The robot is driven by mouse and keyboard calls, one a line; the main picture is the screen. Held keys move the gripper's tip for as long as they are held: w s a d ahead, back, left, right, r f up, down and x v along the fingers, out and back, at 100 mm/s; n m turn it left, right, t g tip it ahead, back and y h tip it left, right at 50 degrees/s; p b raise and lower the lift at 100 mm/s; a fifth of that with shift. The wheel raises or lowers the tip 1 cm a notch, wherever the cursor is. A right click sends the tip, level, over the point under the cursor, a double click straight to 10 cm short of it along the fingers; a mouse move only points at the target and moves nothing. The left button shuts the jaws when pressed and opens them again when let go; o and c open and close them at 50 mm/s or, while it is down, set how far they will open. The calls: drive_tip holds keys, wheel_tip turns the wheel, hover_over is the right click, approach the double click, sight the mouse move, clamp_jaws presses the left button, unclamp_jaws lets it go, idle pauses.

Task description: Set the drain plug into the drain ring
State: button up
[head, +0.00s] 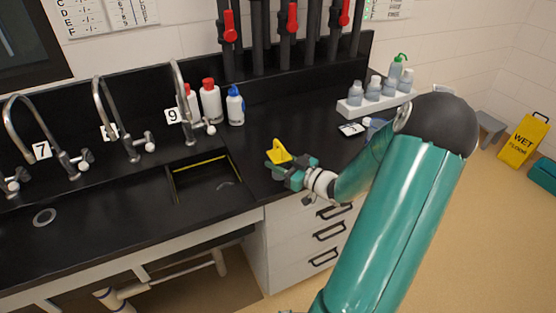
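My gripper (284,167), small and teal, is over the black counter just right of the sink basin (207,180). A bright yellow piece (279,151) stands up at its tip. It may be the drain plug, but I cannot tell whether the fingers are closed on it or it sits behind them. A faint grey arc (226,184) shows on the basin floor and may be part of the drain ring. Which of the two is the drain ring is unclear.
Curved taps stand along the back, one tagged 9 (172,116). Bottles (210,101) are behind the basin. A bottle rack (376,101) and a small dark device (352,129) are at the right. Drawers (297,245) are below. The counter behind the gripper is mostly clear.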

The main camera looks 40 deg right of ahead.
drive_tip(key=o, duration=0.3)
drive_tip(key=shift+o, duration=0.2)
